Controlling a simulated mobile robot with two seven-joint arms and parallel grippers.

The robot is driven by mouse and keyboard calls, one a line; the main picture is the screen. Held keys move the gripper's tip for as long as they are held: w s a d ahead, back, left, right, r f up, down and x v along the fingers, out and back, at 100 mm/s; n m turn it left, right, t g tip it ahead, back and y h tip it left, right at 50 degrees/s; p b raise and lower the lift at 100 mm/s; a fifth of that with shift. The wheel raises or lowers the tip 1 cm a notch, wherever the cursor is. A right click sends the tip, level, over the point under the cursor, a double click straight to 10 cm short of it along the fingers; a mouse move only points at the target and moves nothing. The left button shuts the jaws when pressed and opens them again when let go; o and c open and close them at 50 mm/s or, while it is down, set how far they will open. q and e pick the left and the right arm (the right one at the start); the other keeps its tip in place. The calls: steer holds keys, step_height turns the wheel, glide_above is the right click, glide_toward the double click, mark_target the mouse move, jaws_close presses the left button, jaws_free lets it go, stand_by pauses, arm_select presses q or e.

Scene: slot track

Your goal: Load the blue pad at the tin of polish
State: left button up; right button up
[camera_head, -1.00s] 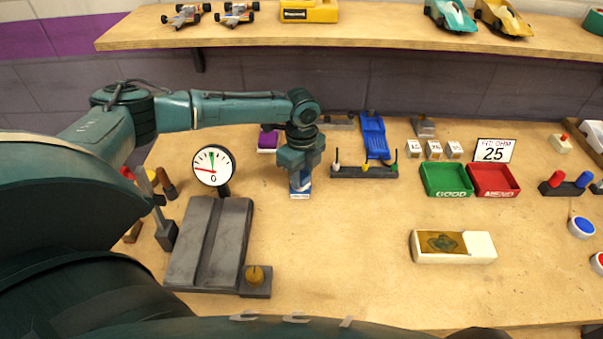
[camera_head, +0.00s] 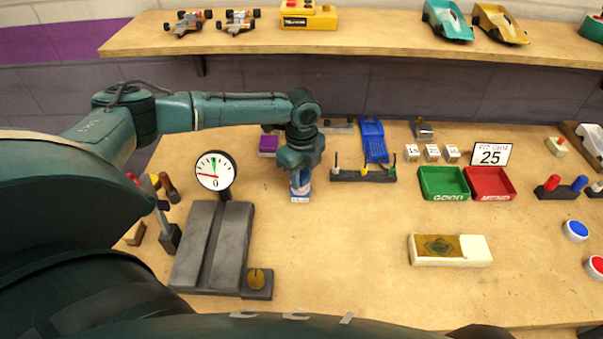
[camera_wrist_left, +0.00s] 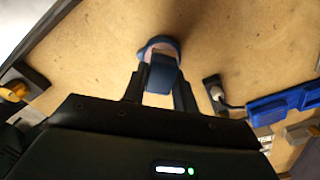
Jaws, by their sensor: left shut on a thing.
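My left gripper (camera_head: 300,174) is shut on the blue pad and points down over the table. The blue pad (camera_wrist_left: 159,76) is a blue block between the two fingers in the left wrist view. The tin of polish (camera_wrist_left: 171,43) is a round, dark blue rim around pale pink, right at the pad's far end. In the head view the tin (camera_head: 300,198) shows as a small blue and white piece below the gripper. I cannot tell whether pad and polish touch. My right gripper is not in view.
A grey grooved track (camera_head: 208,250) with a dial gauge (camera_head: 215,170) stands at left. Green (camera_head: 444,182) and red (camera_head: 492,182) trays lie further right. A cream box (camera_head: 478,249) lies nearer. The table's middle is clear.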

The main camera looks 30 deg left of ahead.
mark_target(304, 177)
arm_select(q)
steer(key=shift+r+p, duration=0.3)
steer(key=shift+r, duration=0.3)
steer(key=shift+r+p, duration=0.55)
steer(key=shift+r, duration=1.55)
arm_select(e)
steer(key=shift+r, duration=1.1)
